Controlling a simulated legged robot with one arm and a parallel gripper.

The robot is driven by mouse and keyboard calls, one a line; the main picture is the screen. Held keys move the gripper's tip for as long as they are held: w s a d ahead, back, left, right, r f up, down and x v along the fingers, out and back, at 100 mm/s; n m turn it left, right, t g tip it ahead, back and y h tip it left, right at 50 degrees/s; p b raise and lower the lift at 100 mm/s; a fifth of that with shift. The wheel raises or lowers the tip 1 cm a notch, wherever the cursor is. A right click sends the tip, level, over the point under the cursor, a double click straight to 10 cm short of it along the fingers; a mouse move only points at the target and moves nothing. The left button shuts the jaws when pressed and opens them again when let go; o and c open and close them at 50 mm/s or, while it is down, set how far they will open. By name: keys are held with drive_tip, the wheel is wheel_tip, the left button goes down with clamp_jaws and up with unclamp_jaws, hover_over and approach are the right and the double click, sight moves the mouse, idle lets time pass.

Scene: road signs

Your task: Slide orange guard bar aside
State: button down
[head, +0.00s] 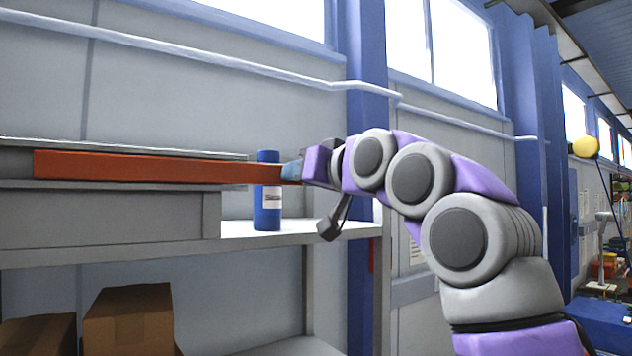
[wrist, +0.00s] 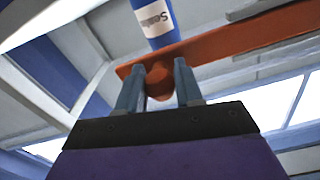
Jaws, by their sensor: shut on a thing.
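The orange guard bar (head: 140,167) runs level across the front of the grey shelf unit, from the left to my gripper. My gripper (head: 291,171) is at the bar's right end, in front of the blue can. In the wrist view, the two blue fingers of my gripper (wrist: 157,74) close around a round orange knob (wrist: 159,84) on the guard bar (wrist: 235,42). The blue can (head: 267,216) with a white label stands upright on the shelf behind the bar's right end. The bar crosses in front of its upper part. The can (wrist: 155,18) also shows in the wrist view.
The pale shelf board (head: 310,231) has free room right of the can. A cardboard box (head: 128,318) sits on the lower level at left. A blue wall column (head: 362,90) rises behind my arm. A white pipe (head: 210,62) runs along the wall.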

sight(209, 172)
drive_tip(key=s+a, duration=0.3)
drive_tip(key=a, duration=0.1)
drive_tip(key=s+a, duration=0.2)
drive_tip(key=a, duration=0.2)
drive_tip(key=s+a+b, duration=0.1)
drive_tip(key=s+a, duration=0.2)
drive_tip(key=a, duration=0.1)
drive_tip(key=shift+s, duration=0.3)
idle(0.3)
drive_tip(key=c, duration=1.1)
unclamp_jaws()
drive_tip(key=o, duration=0.3)
drive_tip(key=shift+a, duration=0.25)
drive_tip(key=shift+d, duration=0.15)
